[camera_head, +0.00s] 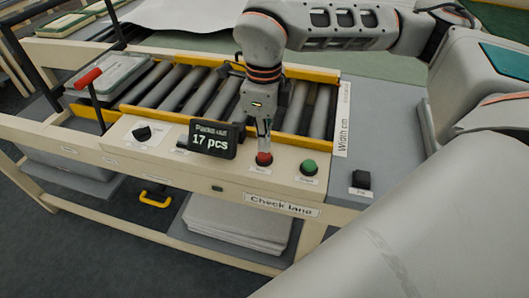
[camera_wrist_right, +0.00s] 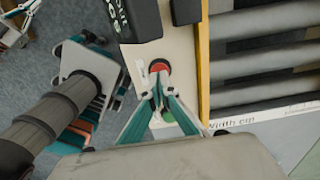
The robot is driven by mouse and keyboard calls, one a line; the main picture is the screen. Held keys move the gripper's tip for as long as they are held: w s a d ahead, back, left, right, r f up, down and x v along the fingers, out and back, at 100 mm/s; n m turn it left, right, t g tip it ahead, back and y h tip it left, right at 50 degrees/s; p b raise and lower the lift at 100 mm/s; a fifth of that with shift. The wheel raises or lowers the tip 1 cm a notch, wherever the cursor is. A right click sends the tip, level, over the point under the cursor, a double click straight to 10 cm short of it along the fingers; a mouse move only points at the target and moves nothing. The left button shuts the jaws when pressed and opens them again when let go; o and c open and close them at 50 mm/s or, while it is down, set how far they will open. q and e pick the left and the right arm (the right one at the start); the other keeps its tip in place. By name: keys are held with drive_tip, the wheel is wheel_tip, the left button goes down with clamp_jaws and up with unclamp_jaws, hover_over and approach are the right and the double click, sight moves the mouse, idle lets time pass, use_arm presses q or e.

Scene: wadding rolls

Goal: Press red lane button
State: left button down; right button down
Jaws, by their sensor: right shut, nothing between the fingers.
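The red button (camera_head: 264,160) is a round cap on the cream front panel of the check lane, left of the green button (camera_head: 309,168). My right gripper (camera_head: 264,150) points down over it, with its fingertips closed together and empty. The fingertips are at or just above the red cap; I cannot tell whether they press it. In the right wrist view the red button (camera_wrist_right: 159,66) shows just beyond the closed fingertips (camera_wrist_right: 159,84).
A display (camera_head: 212,139) reading "17 pcs" stands left of the red button. A black knob (camera_head: 142,133) is further left, and a black switch (camera_head: 361,180) is at right. Rollers (camera_head: 183,89) with a yellow rail lie behind. A red-handled lever (camera_head: 89,78) stands at left.

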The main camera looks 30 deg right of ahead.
sight(264, 154)
drive_tip(key=shift+r, duration=0.1)
wheel_tip(264, 154, up, 6)
drive_tip(key=p, duration=0.4)
idle(0.5)
